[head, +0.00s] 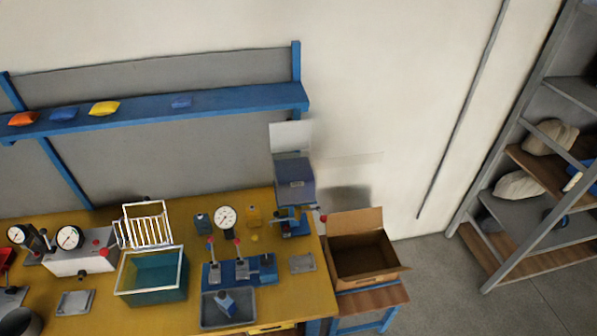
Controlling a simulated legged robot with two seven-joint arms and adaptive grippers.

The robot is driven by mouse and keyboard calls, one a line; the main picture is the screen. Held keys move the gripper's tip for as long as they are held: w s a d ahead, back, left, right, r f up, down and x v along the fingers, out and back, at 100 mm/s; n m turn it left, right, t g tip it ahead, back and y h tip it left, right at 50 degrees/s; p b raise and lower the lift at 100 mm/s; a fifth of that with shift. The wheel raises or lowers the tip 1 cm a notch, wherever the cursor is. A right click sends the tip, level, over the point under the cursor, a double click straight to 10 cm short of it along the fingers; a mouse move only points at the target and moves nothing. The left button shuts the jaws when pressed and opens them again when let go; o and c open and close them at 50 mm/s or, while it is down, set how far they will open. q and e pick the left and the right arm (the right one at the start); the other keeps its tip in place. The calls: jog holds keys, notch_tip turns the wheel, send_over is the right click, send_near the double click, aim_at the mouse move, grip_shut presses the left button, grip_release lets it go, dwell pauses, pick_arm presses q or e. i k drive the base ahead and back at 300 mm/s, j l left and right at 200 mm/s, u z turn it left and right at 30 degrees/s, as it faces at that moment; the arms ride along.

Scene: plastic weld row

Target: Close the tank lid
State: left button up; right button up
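A teal tank (155,278) with a white rim stands on the yellow workbench, left of the middle. Its top is open and I see down inside it. A white barred frame (143,226) stands upright at the tank's back edge, tilted slightly; it looks like the raised lid, but I cannot tell if it is hinged to the tank. Neither of my grippers is in view.
A gauge box (80,258) stands left of the tank. A blue lever fixture (240,270) and a grey tray (228,308) are close on its right. A blue shelf (200,103) with small bags runs above the yellow workbench (105,300). An open cardboard box (362,272) sits further right.

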aim_at(291, 136)
jog(key=k+j+z, duration=0.1)
jog(key=j+z, duration=0.25)
jog(key=k+j+z, duration=0.15)
jog(key=j+z, duration=0.2)
jog(key=j, duration=0.2)
